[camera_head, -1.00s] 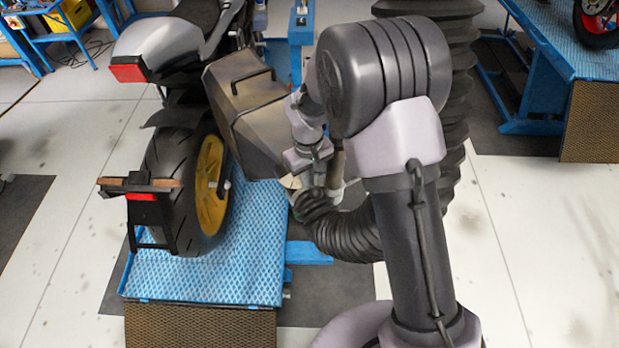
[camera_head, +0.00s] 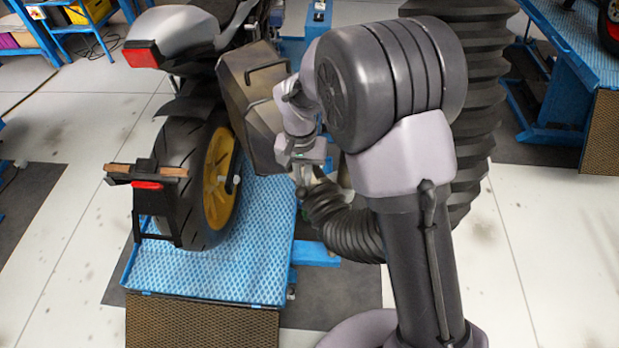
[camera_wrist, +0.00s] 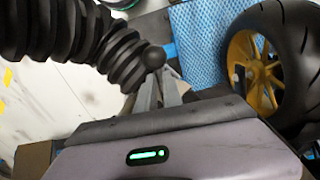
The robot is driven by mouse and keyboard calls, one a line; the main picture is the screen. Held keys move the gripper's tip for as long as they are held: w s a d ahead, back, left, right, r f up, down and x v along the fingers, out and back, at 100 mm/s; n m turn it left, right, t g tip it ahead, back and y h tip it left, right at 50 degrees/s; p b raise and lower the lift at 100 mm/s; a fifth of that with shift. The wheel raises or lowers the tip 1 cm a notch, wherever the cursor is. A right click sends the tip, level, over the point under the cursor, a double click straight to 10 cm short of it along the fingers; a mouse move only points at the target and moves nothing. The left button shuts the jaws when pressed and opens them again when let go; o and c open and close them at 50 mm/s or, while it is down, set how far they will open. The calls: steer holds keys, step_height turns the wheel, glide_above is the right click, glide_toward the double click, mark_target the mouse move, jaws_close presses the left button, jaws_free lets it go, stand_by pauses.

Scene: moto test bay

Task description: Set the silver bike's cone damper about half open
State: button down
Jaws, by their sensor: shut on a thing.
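The silver bike (camera_head: 180,30) stands at the left in the head view, its rear wheel (camera_head: 215,180) toward me. My gripper (camera_head: 302,178) is right of the wheel, beside a black ribbed hose (camera_head: 345,222). In the wrist view my gripper (camera_wrist: 157,82) has its two fingers close together at a round black knob (camera_wrist: 152,57), shut on it. The knob is in front of the ribbed hose (camera_wrist: 70,30). The cone and the damper's flap are not clearly visible, so I cannot tell the damper's angle.
A dark angular case (camera_head: 255,95) with handles hangs beside the bike, close to my wrist. The bike stands on a blue lift platform (camera_head: 225,270). Another blue lift (camera_head: 585,50) is at the right. Pale floor (camera_head: 545,250) is clear at the lower right.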

steer(key=shift+w+a+m+b, duration=0.15)
steer(key=shift+a+m+b, duration=0.15)
steer(key=shift+a+m, duration=0.4)
steer(key=shift+d, duration=0.15)
steer(key=c, duration=1.5)
jaws_free()
steer(key=shift+r, duration=0.15)
step_height(320, 180, up, 17)
steer(key=p, duration=0.3)
steer(key=shift+a+p, duration=0.2)
steer(key=shift+p, duration=0.1)
steer(key=shift+r, duration=0.1)
